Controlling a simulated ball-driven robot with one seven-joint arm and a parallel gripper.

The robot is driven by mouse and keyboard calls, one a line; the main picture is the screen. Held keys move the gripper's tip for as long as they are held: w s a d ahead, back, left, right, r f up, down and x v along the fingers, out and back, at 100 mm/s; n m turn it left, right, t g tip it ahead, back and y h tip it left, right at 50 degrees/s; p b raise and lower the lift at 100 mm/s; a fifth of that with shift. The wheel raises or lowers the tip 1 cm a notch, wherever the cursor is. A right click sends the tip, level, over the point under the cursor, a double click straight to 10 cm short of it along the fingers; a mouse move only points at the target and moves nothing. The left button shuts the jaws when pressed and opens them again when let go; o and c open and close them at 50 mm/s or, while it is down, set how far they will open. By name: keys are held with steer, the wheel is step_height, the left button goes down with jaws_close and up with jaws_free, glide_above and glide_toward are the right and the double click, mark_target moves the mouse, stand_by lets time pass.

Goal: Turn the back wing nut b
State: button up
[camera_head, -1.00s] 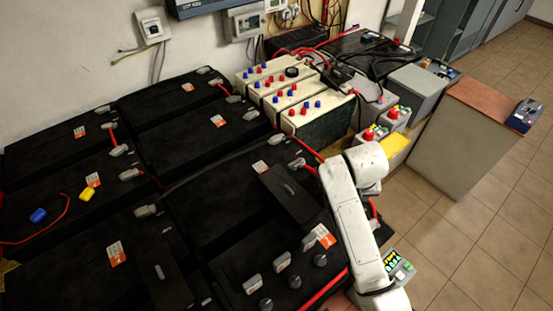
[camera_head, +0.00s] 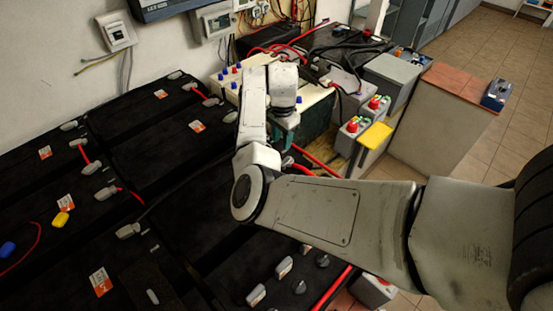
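Grey wing-shaped nuts stand in a row on the near black battery at the bottom: a front one (camera_head: 256,294), a middle one (camera_head: 283,267) and a back one (camera_head: 305,248), partly behind my arm. Round dark knobs (camera_head: 323,261) stand beside them. No label shows which is wing nut b. My arm reaches in from the right, bends at the elbow and goes up to the white battery boxes. Its end with my gripper (camera_head: 284,107) hangs in front of the boxes, well beyond the row of nuts. The fingers cannot be made out.
White-topped boxes with red and blue posts (camera_head: 228,75) stand at the back. Grey boxes with red knobs (camera_head: 350,128) and a yellow block (camera_head: 374,137) are right of them. Red cables (camera_head: 318,160) run past the battery.

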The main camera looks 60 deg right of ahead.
mark_target(282, 162)
step_height(282, 162, down, 10)
steer(key=shift+s+f, duration=0.1)
stand_by(0.4)
jaws_close()
stand_by(0.3)
